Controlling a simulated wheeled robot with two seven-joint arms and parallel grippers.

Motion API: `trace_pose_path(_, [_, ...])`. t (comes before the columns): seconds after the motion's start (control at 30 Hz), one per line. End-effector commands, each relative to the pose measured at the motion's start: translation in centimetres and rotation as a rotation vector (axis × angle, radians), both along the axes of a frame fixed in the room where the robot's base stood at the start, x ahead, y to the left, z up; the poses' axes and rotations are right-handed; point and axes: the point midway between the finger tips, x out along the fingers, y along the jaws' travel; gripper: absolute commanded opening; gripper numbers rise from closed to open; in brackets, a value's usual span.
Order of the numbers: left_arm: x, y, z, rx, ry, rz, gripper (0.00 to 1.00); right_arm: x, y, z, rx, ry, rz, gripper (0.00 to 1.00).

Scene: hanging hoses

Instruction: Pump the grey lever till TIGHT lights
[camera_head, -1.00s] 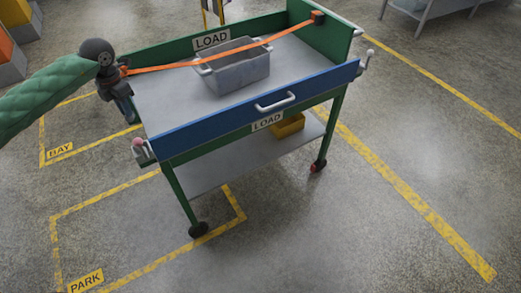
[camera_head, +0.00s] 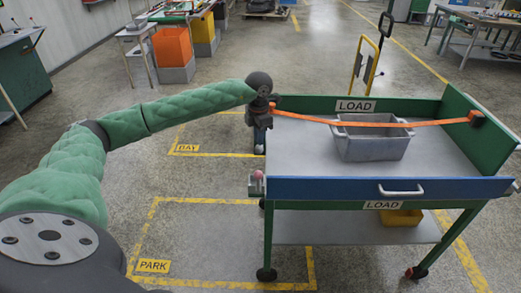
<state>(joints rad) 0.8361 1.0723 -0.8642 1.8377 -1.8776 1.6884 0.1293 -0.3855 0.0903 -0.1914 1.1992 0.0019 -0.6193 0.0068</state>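A green and blue cart (camera_head: 390,189) marked LOAD stands at the right. I cannot make out the grey lever or a TIGHT light; the wrist covers the strap's end. My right gripper is out of view.
A pink knob (camera_head: 257,178) is at the cart's near left corner. A yellow bin (camera_head: 400,217) is on the lower shelf. Yellow floor outlines marked BAY (camera_head: 187,148) and PARK (camera_head: 152,266) lie left of the cart, with clear floor. A yellow trolley (camera_head: 368,62) stands behind.

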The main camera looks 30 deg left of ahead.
Motion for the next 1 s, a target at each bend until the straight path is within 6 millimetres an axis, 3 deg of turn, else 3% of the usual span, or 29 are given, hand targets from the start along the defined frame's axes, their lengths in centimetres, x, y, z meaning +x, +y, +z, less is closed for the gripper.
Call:
trace_pose_path(0.6, [0.0,0.0,4.7,0.000,-0.001,0.000,0.13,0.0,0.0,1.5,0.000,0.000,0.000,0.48])
trace_pose_path(1.0, [0.0,0.0,4.8,0.000,0.000,0.000,0.13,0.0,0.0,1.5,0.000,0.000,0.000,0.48])
